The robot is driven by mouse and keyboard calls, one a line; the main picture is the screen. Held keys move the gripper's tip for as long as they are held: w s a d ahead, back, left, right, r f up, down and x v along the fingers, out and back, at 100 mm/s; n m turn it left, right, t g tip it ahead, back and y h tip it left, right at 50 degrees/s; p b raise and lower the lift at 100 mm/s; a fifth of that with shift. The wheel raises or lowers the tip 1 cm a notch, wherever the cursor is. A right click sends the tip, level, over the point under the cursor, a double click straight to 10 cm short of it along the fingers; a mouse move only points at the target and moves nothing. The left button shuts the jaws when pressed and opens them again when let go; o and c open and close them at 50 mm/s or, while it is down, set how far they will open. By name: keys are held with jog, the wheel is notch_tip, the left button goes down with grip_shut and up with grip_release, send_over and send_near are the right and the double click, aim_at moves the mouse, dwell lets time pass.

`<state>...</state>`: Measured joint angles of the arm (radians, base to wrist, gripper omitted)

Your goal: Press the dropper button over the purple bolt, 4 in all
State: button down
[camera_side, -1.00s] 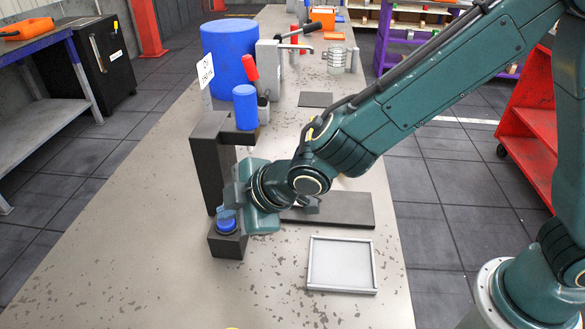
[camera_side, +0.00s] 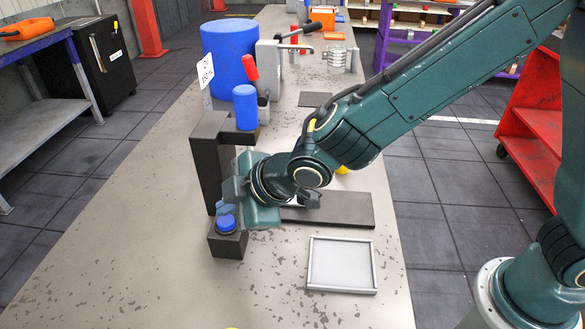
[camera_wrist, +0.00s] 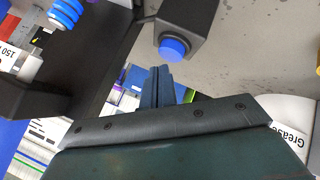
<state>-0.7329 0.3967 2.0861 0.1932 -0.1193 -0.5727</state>
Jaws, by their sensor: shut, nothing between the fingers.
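The dropper is a black stand (camera_side: 207,165) with a blue bottle (camera_side: 245,105) on its arm. Its blue button (camera_side: 226,223) sits on a black box at the stand's front; the button also shows in the wrist view (camera_wrist: 173,48). My gripper (camera_side: 223,208) is shut and empty, with its fingertips just above the button in the side view. In the wrist view the closed fingers (camera_wrist: 160,82) point toward the button, with a small gap seen between. I cannot make out the purple bolt; my wrist hides the area under the dropper nozzle.
A dark flat plate (camera_side: 345,210) lies right of the dropper, partly behind my wrist. An empty grey-framed tray (camera_side: 342,264) lies in front of it. A large blue drum (camera_side: 229,58) and a red-handled press (camera_side: 250,69) stand behind. The bench's front left is clear.

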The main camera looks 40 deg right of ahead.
aim_at(231, 221)
jog(key=shift+r, duration=0.3)
jog(key=shift+r, duration=2.4)
dwell(1.2)
notch_tip(231, 221, up, 4)
jog(key=shift+f, duration=0.1)
jog(key=shift+f, duration=0.2)
dwell(0.4)
jog(key=shift+f, duration=4.2)
